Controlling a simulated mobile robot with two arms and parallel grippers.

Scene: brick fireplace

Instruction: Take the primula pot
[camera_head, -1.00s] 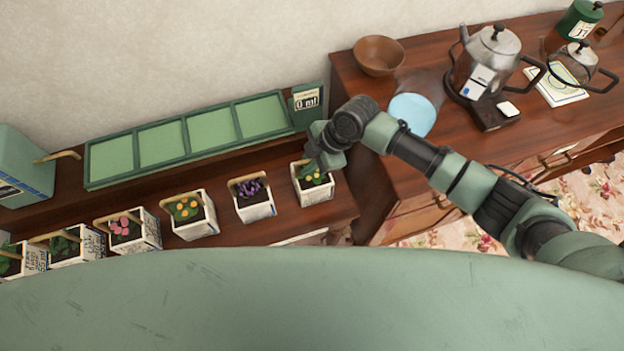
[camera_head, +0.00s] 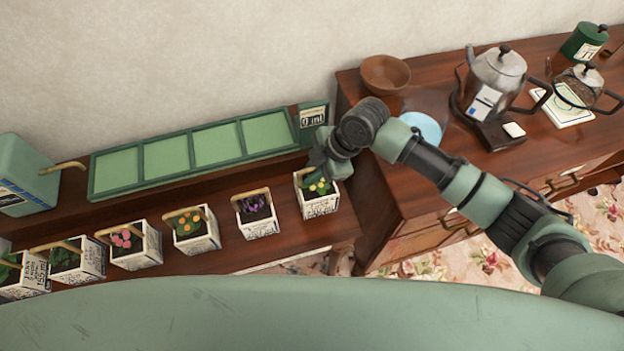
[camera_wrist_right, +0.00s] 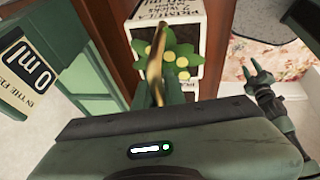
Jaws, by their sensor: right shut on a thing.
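The primula pot (camera_head: 319,205) is a white square pot with lettering, yellow flowers and a pale arched handle, at the right end of the pot row in the head view. In the right wrist view the pot (camera_wrist_right: 190,58) is upright, its label partly hidden by the leaves. My right gripper (camera_head: 318,172) is over the pot and shut on its handle (camera_wrist_right: 154,62). The fingertips are mostly hidden. I cannot tell whether the pot's base touches the wood.
Several other flower pots, the nearest with purple flowers (camera_head: 257,216), stand left of it. A green four-panel tray (camera_head: 190,152) with a 0 ml sign (camera_head: 313,117) lies behind. The taller cabinet (camera_head: 375,200) is close on the right, bearing a bowl (camera_head: 386,74) and kettle (camera_head: 493,84).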

